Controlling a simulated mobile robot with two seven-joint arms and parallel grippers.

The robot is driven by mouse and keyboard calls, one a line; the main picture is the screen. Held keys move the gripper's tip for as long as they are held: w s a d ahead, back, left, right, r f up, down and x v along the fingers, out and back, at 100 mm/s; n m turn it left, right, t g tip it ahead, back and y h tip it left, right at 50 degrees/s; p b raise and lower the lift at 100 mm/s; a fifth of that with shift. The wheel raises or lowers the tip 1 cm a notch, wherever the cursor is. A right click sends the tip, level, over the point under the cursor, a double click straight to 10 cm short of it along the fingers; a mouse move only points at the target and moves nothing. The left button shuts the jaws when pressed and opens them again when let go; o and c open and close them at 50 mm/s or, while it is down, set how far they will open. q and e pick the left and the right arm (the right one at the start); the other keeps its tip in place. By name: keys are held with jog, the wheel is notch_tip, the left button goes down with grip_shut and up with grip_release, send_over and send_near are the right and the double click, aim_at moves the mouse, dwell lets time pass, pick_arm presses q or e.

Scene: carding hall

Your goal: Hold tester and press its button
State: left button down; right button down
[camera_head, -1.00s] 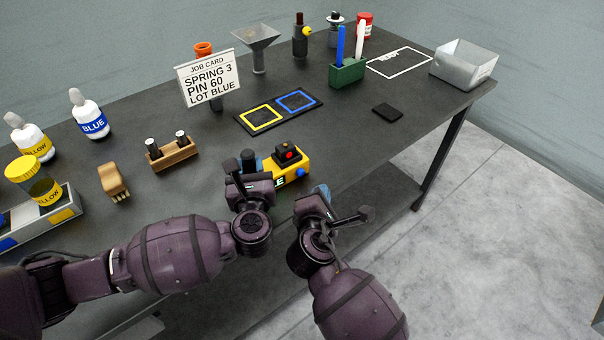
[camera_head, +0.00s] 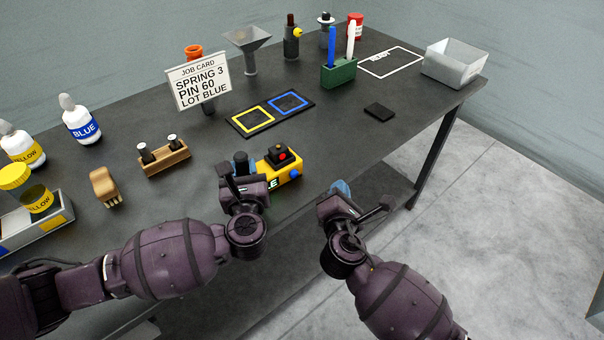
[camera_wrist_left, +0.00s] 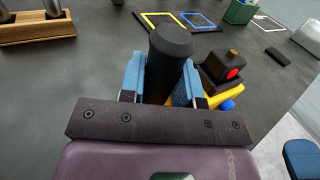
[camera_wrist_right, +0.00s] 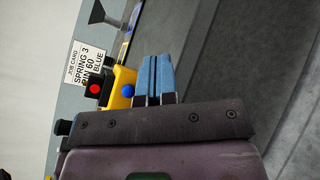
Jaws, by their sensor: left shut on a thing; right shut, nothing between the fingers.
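The tester (camera_head: 291,173) is a yellow body with a black block, a red button (camera_head: 283,156) on that block and a blue knob at its end. It is at the table's front edge. My left gripper (camera_head: 241,164) is shut on its dark, upright grip (camera_wrist_left: 170,55), with one blue finger on each side in the left wrist view. The gripper hides part of the tester. My right gripper (camera_head: 340,189) is shut and empty, to the right of the tester and apart from it. In the right wrist view its blue fingertips (camera_wrist_right: 158,72) are together beside the tester (camera_wrist_right: 124,78).
A job card (camera_head: 198,84) reads spring 3, pin 60, lot blue. A wooden block (camera_head: 165,161), brush (camera_head: 104,186) and bottles (camera_head: 82,122) stand left. A mat with yellow and blue squares (camera_head: 270,113), green holder (camera_head: 339,73) and grey bin (camera_head: 453,68) lie behind.

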aim_at(296, 175)
jog(key=s+r+n+g+y, duration=0.1)
jog(key=s+n+y, duration=0.3)
jog(key=n, duration=0.4)
jog(key=s+n+g+y, duration=0.3)
jog(key=n+y, duration=0.3)
jog(key=n, duration=0.3)
jog(key=shift+s+r, duration=0.35)
jog(key=shift+s, duration=0.15)
jog(key=x, duration=1.4)
